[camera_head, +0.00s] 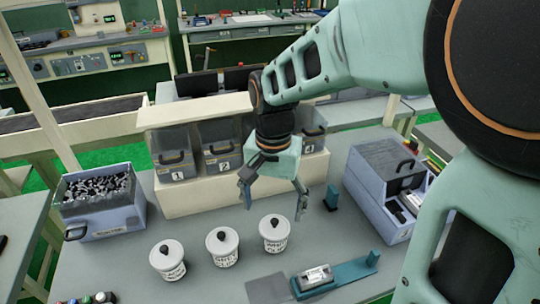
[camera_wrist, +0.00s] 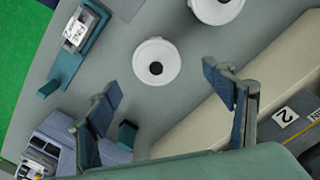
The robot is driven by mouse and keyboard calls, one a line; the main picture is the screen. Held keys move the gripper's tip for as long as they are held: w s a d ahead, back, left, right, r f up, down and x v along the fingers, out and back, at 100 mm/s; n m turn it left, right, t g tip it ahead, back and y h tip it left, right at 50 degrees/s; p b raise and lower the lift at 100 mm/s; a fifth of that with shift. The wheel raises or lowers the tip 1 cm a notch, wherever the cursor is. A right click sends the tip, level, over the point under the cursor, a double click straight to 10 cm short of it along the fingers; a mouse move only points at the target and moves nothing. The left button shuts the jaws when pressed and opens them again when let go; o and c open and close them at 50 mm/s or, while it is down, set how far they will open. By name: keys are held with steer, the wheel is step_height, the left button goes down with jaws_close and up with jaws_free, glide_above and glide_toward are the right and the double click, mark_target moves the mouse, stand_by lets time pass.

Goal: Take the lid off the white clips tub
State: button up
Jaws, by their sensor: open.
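Three white tubs with white lids and dark round knobs stand in a row on the grey table: a left tub (camera_head: 168,264), a middle tub (camera_head: 222,251) and a right tub (camera_head: 273,238). All three lids are on. The dark labels are too small to read, so I cannot tell which is the clips tub. My gripper (camera_head: 272,202) is open and empty, above and a little behind the right tub. In the wrist view my gripper (camera_wrist: 163,92) has its fingers spread, with the right tub (camera_wrist: 156,75) just beyond them and the middle tub (camera_wrist: 217,10) at the top edge.
A teal fixture (camera_head: 345,277) holding a pale part lies right of the tubs. A small green block (camera_head: 332,196) stands behind it. A grey-blue drawer unit (camera_head: 375,188) is at right, a bin of dark parts (camera_head: 100,218) at left. Numbered bins (camera_head: 222,150) sit on a cream riser behind.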

mark_target(275, 220)
steer(key=f, duration=0.4)
steer(key=shift+s+d+f, duration=0.1)
steer(key=shift+d+f, duration=0.1)
steer(key=shift+f, duration=0.2)
steer(key=c, duration=0.9)
